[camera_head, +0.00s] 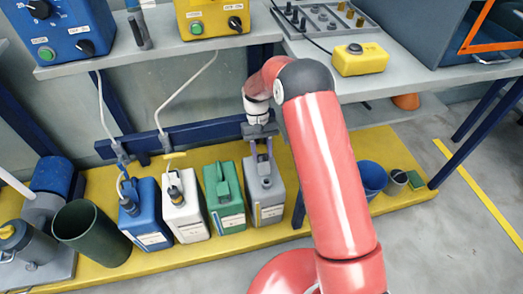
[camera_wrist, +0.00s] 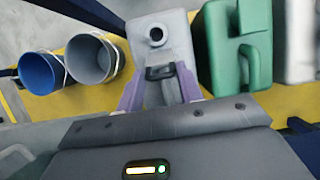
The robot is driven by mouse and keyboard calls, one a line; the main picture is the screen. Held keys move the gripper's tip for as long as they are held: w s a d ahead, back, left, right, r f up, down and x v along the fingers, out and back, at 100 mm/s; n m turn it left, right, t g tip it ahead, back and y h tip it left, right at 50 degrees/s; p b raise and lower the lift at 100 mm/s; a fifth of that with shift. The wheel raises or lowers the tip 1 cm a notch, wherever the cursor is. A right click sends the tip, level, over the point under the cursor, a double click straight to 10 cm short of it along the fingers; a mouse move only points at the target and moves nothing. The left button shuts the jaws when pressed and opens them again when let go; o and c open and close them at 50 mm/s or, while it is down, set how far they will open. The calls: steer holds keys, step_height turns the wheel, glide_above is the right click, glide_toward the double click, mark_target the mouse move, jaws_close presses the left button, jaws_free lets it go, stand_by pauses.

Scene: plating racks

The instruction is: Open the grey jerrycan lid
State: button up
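The grey jerrycan (camera_head: 266,194) stands upright on the yellow platform, to the right of the green jerrycan (camera_head: 224,195). My gripper (camera_head: 262,152) is right above it, pointing down. In the wrist view the grey jerrycan (camera_wrist: 177,27) shows a round neck with a dark centre; I cannot tell whether a lid sits on it. My gripper's purple fingers (camera_wrist: 160,80) are apart, one on each side of a dark, handle-like part (camera_wrist: 160,73) on the can's top. I see no clear contact with it.
A white jerrycan (camera_head: 184,212) and a blue jerrycan (camera_head: 147,218) stand further left. A blue bucket (camera_head: 372,178) and a grey bucket (camera_head: 398,178) are at the right. A blue rail (camera_head: 200,132) and the grey bench (camera_head: 190,46) lie behind and above.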

steer(key=o, duration=0.3)
steer(key=shift+w+d+f, duration=0.1)
steer(key=shift+d+f, duration=0.05)
steer(key=shift+d, duration=0.3)
steer(key=shift+a, duration=0.15)
steer(key=v, duration=0.7)
steer(key=shift+r, duration=0.4)
steer(key=shift+w, duration=0.1)
